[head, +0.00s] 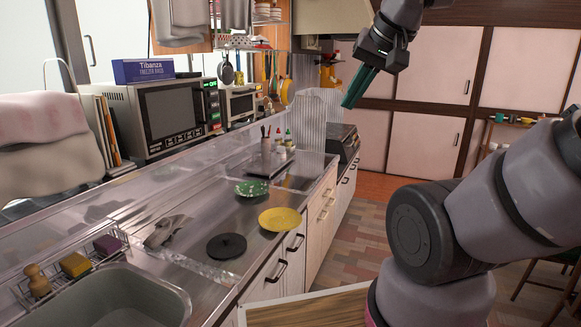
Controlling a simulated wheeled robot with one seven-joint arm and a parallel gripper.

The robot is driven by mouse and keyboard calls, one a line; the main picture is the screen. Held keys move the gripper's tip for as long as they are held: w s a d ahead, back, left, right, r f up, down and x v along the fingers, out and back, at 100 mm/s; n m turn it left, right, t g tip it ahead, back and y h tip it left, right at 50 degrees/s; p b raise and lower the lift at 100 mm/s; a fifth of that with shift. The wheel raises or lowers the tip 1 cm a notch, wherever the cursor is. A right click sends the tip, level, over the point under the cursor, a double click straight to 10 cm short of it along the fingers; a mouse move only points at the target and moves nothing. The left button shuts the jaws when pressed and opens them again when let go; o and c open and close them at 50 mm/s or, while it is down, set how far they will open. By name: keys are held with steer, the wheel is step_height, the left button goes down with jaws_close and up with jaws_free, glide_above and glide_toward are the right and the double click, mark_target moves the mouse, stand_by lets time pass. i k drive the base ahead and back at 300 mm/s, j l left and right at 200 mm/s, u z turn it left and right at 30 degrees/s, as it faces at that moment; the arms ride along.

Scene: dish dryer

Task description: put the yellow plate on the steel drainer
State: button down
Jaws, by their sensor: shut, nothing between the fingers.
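The yellow plate (280,219) lies flat on the steel counter, close to its front edge. My gripper (354,92) is raised high at the upper right, pointing down and to the left. Its green fingers are together with nothing between them. It is far from the plate and touches nothing. I cannot tell for sure which thing is the steel drainer. A metal wire shelf (243,43) hangs above the counter at the back, and a small wire rack (64,284) with sponges stands behind the sink.
A green plate (252,188) and a dark round lid (226,246) lie near the yellow plate. The sink (128,306) is at the lower left. Bottles (284,140) stand farther back. A microwave (168,114) stands on the ledge behind the counter.

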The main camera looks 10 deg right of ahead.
mark_target(254, 217)
steer(key=i+l+u, duration=0.65)
steer(key=l, duration=0.25)
steer(key=i+l+u, duration=0.2)
steer(key=l, duration=0.15)
steer(key=l+u, duration=0.2)
steer(key=l, duration=0.15)
steer(key=i, duration=0.05)
